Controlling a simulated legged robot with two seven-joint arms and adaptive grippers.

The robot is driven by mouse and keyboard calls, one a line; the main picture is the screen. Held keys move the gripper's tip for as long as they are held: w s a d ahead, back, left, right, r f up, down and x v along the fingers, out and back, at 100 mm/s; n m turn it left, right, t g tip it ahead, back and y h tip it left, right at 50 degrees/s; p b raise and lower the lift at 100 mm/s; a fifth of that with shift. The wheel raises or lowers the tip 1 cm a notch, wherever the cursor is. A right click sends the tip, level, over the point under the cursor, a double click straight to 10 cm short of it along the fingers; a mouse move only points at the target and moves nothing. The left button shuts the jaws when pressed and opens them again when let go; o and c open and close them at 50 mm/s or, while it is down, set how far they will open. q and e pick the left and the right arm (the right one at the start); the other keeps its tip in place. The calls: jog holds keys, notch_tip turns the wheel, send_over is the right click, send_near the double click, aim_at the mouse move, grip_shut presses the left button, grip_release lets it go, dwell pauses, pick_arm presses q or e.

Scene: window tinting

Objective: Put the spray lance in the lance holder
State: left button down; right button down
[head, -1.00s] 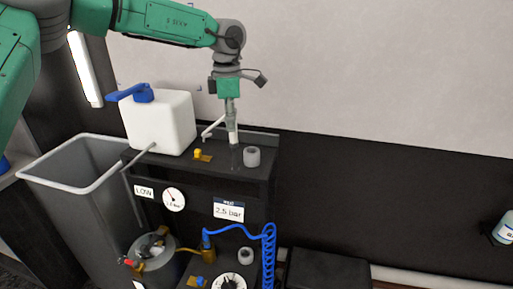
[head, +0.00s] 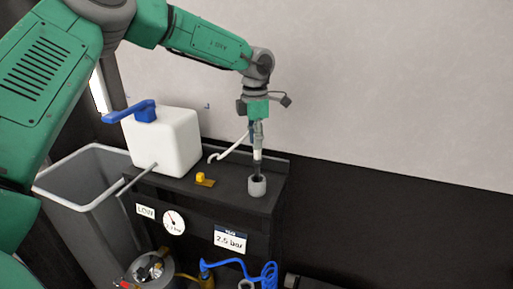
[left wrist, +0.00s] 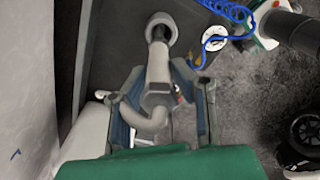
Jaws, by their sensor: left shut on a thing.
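My left gripper (head: 257,128) is shut on the spray lance (head: 258,158), a pale tube with a curved side piece. The lance hangs upright. The lance holder (head: 257,188) is a short grey cup on the black cabinet top, directly below the lance. The lance's dark lower end is at the cup's mouth and seems to enter it; how deep I cannot tell. In the left wrist view the lance (left wrist: 158,68) runs from between my fingers to the holder's round rim (left wrist: 162,20). My right gripper does not show.
On the black cabinet (head: 190,209) stand a white canister (head: 176,143) with a blue handle and a small yellow fitting (head: 203,179). A grey bin (head: 60,187) stands to the left. A coiled blue hose (head: 240,268) hangs in front. The wall (head: 390,90) rises behind.

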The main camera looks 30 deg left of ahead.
pick_arm(q)
jog(key=shift+s+f, duration=0.2)
jog(key=shift+f, duration=0.9)
jog(key=c, duration=1.4)
grip_release()
jog(key=shift+o, duration=0.2)
notch_tip(320, 180, up, 12)
jog(key=shift+r+b, duration=0.1)
jog(key=shift+b, duration=0.25)
